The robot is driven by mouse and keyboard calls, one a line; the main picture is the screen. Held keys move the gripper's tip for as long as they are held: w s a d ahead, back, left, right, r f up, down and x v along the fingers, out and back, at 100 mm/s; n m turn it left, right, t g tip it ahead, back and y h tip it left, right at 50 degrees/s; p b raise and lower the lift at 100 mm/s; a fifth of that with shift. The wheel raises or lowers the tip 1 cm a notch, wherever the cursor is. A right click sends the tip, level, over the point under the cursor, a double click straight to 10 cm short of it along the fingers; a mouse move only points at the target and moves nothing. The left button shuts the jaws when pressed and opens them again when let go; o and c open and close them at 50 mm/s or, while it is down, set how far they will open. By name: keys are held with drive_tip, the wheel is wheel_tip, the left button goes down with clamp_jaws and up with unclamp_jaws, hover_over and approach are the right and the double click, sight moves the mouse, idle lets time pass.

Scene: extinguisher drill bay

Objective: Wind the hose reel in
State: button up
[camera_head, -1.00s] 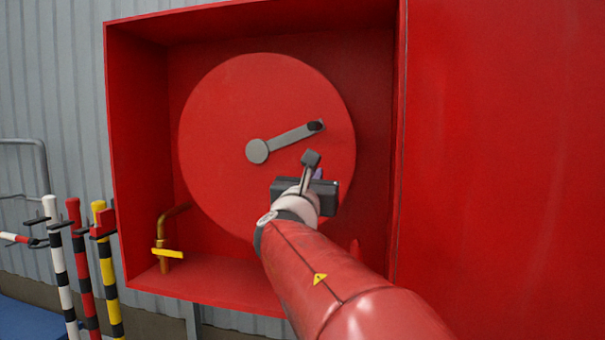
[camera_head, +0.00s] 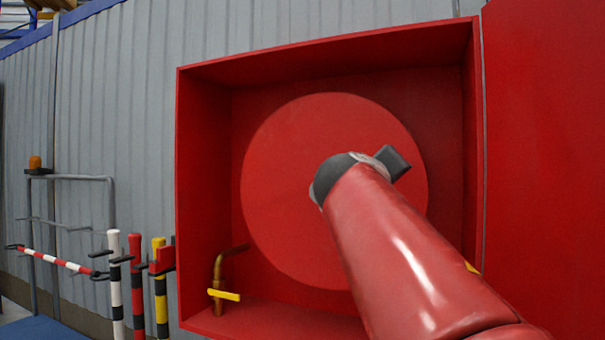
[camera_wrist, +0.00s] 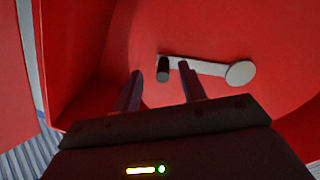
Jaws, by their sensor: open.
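The red hose reel (camera_head: 285,190) is a round disc inside an open red cabinet. In the head view my arm hides its crank. In the wrist view the grey crank arm (camera_wrist: 205,66) runs from a round hub (camera_wrist: 240,73) to a dark handle knob (camera_wrist: 163,69). My gripper (camera_wrist: 160,82) is open, with its two fingers apart. The knob shows in the gap between the fingertips, and I cannot tell whether they touch it. In the head view the fingers are hidden and only part of the dark gripper body (camera_head: 393,163) shows.
The cabinet's left wall (camera_head: 203,200) and its open door (camera_head: 545,150) flank the reel. A brass pipe with a yellow valve lever (camera_head: 224,295) stands at the cabinet's lower left. Striped posts (camera_head: 137,285) and a grey rail (camera_head: 70,178) stand further left.

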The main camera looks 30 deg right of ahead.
drive_tip(key=w+d+m, duration=0.1)
drive_tip(key=w+m, duration=0.1)
drive_tip(key=w+d+r+m+p, duration=0.1)
drive_tip(key=w+d, duration=0.1)
drive_tip(key=w+d+r+m, duration=0.1)
drive_tip(key=w+d+m, duration=0.1)
drive_tip(key=shift+w+d+r+m+t+y+p, duration=0.15)
drive_tip(key=shift+m+t+y+p, duration=0.15)
drive_tip(key=shift+y+p, duration=0.1)
clamp_jaws()
